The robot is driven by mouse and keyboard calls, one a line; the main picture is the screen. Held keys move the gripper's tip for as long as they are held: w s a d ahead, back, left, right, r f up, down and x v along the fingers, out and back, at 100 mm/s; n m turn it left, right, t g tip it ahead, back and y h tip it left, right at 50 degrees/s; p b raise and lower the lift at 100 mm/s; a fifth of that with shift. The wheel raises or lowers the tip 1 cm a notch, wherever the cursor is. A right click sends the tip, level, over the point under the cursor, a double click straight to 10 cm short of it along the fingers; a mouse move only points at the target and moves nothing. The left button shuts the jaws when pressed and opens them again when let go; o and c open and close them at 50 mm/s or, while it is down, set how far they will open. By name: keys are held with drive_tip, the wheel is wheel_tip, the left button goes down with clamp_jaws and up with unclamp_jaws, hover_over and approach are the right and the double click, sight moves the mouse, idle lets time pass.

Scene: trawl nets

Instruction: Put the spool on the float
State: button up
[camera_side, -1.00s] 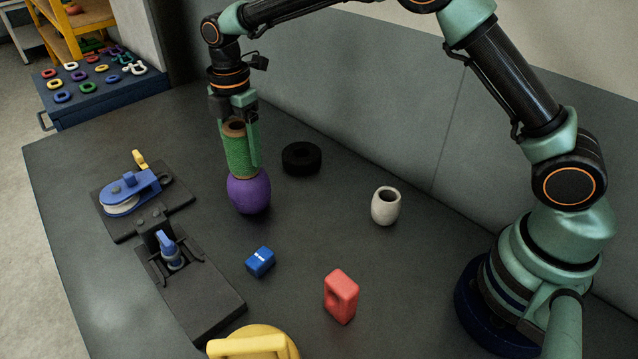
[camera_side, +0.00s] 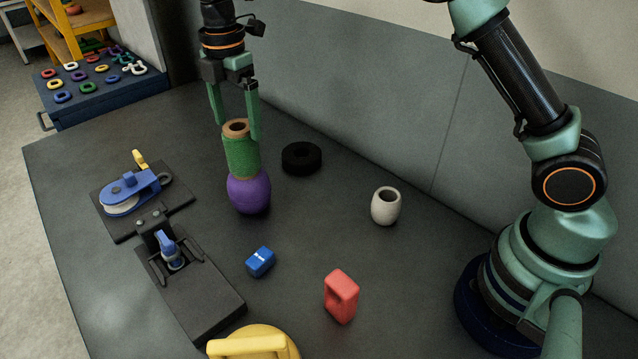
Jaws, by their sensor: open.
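The spool (camera_side: 241,156), wound with green twine and with a tan rim and dark centre hole, stands upright on top of the float. The float (camera_side: 249,193) is a purple ball resting on the dark table. My gripper (camera_side: 235,130) is open, with its two green fingers pointing down around the spool's top end. The left fingertip is near the rim's left side and the right fingertip is beside the spool's upper right. I cannot tell whether either finger touches the spool.
A black ring (camera_side: 301,158) lies behind and right of the float. A white cup (camera_side: 385,206), a red block (camera_side: 341,296) and a small blue block (camera_side: 261,262) stand to the right and front. A blue pulley (camera_side: 130,192) and a black fixture (camera_side: 190,286) lie left. The table's middle is mostly clear.

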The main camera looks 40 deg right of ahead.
wheel_tip(320, 180, up, 6)
drive_tip(key=shift+f, duration=0.1)
drive_tip(key=s+d+r+m+t, duration=0.3)
drive_tip(key=s+d+r+m, duration=0.3)
drive_tip(key=s+d+m, duration=0.35)
drive_tip(key=s+d+f+m+t, duration=0.1)
drive_tip(key=s+d+f+m, duration=0.2)
drive_tip(key=s+m, duration=0.2)
drive_tip(key=s+d+f+m+t, duration=0.1)
drive_tip(key=s+d+f+m, duration=0.2)
drive_tip(key=s+m, duration=0.2)
drive_tip(key=shift+s+d+m+t, duration=0.3)
drive_tip(key=shift+s+d+m, duration=0.05)
drive_tip(key=shift+s, duration=0.65)
